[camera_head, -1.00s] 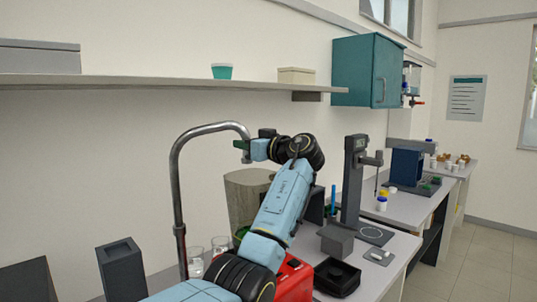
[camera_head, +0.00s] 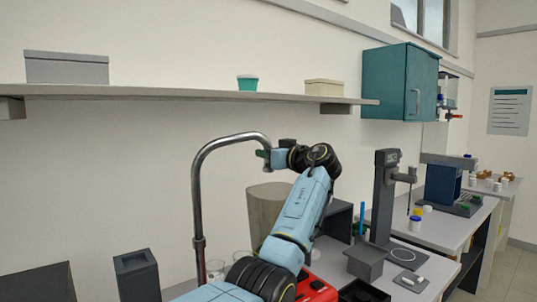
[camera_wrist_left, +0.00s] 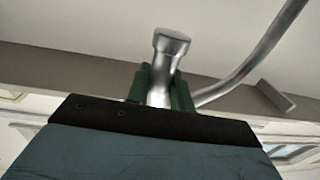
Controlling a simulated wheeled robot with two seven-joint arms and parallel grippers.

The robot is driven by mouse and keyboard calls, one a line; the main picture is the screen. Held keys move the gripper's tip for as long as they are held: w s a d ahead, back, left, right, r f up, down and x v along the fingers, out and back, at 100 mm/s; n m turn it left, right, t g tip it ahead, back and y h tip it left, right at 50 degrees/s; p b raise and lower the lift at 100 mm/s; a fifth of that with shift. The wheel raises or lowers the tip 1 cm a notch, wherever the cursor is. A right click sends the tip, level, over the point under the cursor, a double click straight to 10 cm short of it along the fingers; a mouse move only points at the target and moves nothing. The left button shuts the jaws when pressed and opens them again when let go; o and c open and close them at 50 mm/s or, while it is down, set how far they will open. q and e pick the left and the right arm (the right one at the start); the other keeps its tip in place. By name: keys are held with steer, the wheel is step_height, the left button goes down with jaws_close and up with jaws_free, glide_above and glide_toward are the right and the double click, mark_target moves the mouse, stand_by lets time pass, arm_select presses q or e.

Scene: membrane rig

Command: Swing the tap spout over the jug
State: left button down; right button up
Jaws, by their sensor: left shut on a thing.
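The chrome tap spout (camera_head: 196,195) rises as a tall gooseneck in the head view and bends right at the top. My left gripper (camera_head: 266,155) is shut on its end. In the left wrist view the spout's flared end (camera_wrist_left: 171,42) sticks out between the green fingers of my left gripper (camera_wrist_left: 160,88). A grey-brown, wide-mouthed vessel (camera_head: 264,212), which appears to be the jug, stands below the spout's end, partly hidden by my left arm. I cannot tell from the depth whether the end is right over its mouth. My right gripper is out of view.
A wall shelf (camera_head: 170,92) runs above, with a teal cup (camera_head: 247,83) and boxes. Glasses (camera_head: 216,269) stand near the spout's base. A red device (camera_head: 316,290) and a dark grey stand (camera_head: 383,200) are to the right of my arm. A teal cabinet (camera_head: 399,82) hangs at right.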

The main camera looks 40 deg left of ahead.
arm_select(q)
steer(key=c, duration=1.7)
jaws_free()
steer(key=shift+r, duration=0.1)
steer(key=o, duration=0.4)
steer(key=shift+w+a, duration=0.15)
steer(key=shift+w, duration=0.05)
steer(key=shift+s, duration=0.1)
steer(key=d+b, duration=0.1)
steer(key=d, duration=0.3)
steer(key=d+b, duration=0.1)
steer(key=d, duration=0.4)
steer(key=s+d+b, duration=0.1)
steer(key=d, duration=0.3)
steer(key=shift+d, duration=0.2)
